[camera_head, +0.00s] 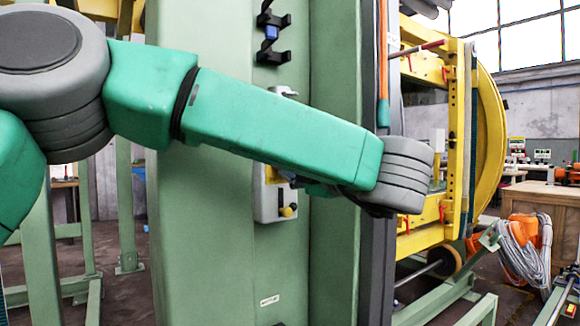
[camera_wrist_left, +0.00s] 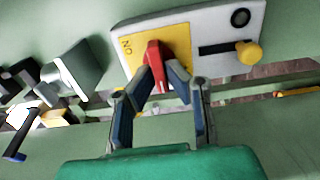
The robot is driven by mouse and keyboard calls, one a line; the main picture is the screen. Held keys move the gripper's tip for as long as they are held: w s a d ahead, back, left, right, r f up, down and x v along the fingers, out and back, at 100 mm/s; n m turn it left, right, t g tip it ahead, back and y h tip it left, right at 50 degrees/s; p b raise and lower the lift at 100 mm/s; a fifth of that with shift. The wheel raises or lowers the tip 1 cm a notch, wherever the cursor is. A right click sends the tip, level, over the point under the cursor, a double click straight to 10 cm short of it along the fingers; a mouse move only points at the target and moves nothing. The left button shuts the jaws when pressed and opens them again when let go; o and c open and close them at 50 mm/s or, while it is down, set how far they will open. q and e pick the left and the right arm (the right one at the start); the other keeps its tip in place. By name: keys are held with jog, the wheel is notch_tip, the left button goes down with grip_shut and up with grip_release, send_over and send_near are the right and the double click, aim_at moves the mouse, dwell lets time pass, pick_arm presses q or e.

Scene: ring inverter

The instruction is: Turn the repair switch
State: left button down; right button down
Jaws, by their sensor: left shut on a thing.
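The repair switch is a red handle (camera_wrist_left: 154,58) on a yellow plate (camera_wrist_left: 136,44) marked "ON", in the left wrist view. The plate is part of a white switch box (camera_wrist_left: 212,25). My left gripper (camera_wrist_left: 161,80) is shut on the red handle, its blue-grey fingers on either side of it. In the head view the white switch box (camera_head: 266,205) shows partly on the green cabinet (camera_head: 210,240). My green left forearm hides the red handle and most of the gripper there. My right gripper is not in view.
A yellow knob (camera_wrist_left: 249,53) in a black slot sits on the same box, right of the handle. Black fittings (camera_head: 270,35) are higher on the cabinet. A yellow ring frame (camera_head: 488,150) stands at right, with a wooden crate (camera_head: 545,205) and coiled cables (camera_head: 525,250) beyond.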

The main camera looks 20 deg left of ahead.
pick_arm(q)
jog(key=shift+w+f, duration=0.1)
jog(key=c, duration=1.6)
grip_release()
jog(key=shift+w, duration=0.1)
jog(key=v, duration=1.2)
jog(key=shift+f, duration=0.1)
